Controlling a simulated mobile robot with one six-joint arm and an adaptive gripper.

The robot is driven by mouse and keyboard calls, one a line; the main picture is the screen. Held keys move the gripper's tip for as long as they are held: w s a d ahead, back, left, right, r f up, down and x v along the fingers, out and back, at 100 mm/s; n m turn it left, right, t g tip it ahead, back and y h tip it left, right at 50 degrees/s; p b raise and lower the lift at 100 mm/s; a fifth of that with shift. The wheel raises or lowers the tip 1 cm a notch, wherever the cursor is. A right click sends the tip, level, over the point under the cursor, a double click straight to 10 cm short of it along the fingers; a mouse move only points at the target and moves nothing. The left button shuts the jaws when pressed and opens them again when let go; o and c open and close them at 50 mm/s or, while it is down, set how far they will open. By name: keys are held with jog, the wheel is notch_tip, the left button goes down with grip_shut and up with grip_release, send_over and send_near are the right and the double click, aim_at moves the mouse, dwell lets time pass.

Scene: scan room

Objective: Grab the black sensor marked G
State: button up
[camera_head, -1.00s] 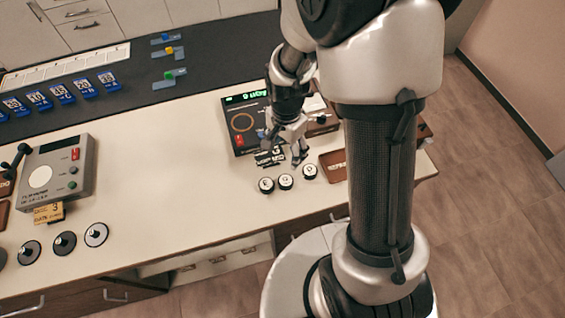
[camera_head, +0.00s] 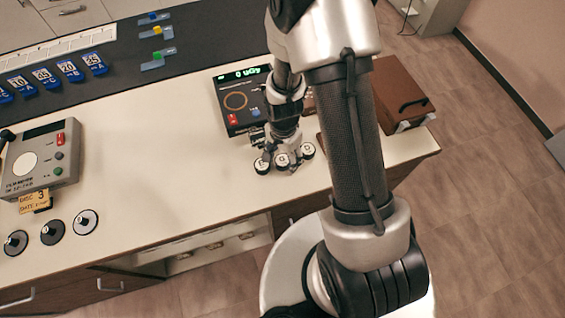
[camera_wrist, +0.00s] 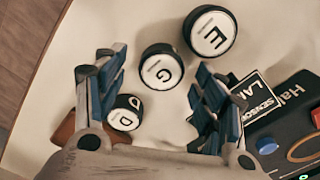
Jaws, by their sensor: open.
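The black sensor marked G (camera_wrist: 162,68) is a short black cylinder with a white lettered top. My gripper (camera_wrist: 155,62) is open. In the wrist view its two blue-padded fingers lie on either side of G, with D also between them nearer the palm. In the head view my gripper (camera_head: 281,150) is low over the row. Whether the fingers touch G cannot be told.
A black meter (camera_head: 238,105) reading 0 uGy stands just behind the row. A brown case (camera_head: 400,92) is on the right. A grey device (camera_head: 40,165) and several knobbed discs (camera_head: 52,232) stand left. The bench between is clear.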

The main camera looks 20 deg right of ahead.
jog(key=shift+f, duration=0.8)
jog(key=shift+r, duration=0.1)
jog(key=c, duration=1.2)
jog(key=shift+r, duration=0.1)
